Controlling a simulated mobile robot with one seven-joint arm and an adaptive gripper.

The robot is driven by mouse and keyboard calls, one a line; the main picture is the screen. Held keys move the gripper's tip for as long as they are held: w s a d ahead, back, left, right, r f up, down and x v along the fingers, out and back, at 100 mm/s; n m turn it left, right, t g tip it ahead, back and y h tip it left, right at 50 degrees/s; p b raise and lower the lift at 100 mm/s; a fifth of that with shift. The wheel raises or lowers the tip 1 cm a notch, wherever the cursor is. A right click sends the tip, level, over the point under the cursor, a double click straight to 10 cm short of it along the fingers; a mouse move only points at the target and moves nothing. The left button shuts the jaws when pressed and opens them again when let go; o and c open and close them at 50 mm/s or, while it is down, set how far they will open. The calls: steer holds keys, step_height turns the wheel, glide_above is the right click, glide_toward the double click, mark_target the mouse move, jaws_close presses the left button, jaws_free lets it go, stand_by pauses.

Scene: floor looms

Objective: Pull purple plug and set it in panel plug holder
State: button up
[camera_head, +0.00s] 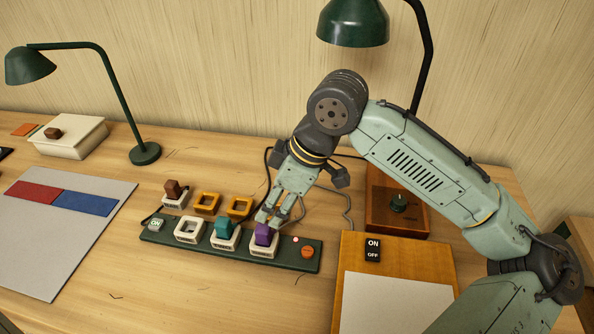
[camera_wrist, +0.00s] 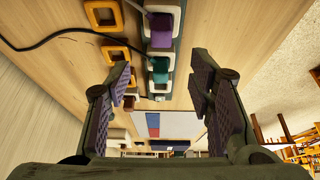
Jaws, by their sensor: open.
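The purple plug (camera_head: 263,234) sits in the rightmost white socket of the dark green panel (camera_head: 285,254); it also shows at the top of the wrist view (camera_wrist: 161,30). A teal plug (camera_head: 223,228) sits in the socket to its left, and the white square socket (camera_head: 190,231) further left is empty. Two empty yellow square holders (camera_head: 207,203) (camera_head: 240,207) stand behind the panel. My gripper (camera_head: 272,218) is open, its fingers pointing down just behind and above the purple plug. Nothing is between the fingers (camera_wrist: 165,85); whether they touch the plug I cannot tell.
A brown plug (camera_head: 173,189) stands in a white base behind the panel's left end. A red button (camera_head: 307,252) is at its right end. A black cable (camera_wrist: 60,37) runs nearby.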

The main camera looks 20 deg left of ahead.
mark_target(263, 228)
steer(key=b+x, duration=0.2)
steer(key=x, duration=0.1)
steer(key=b+x, duration=0.3)
steer(key=x, duration=0.1)
steer(key=d+b+x, duration=0.1)
steer(key=b+x, duration=0.2)
steer(key=shift+a+f, duration=0.15)
steer(key=shift+f, duration=0.25)
steer(key=shift+c, duration=0.3)
jaws_close()
steer(key=shift+r, duration=0.1)
steer(key=shift+r+p, duration=2.25)
steer(key=shift+r, duration=0.3)
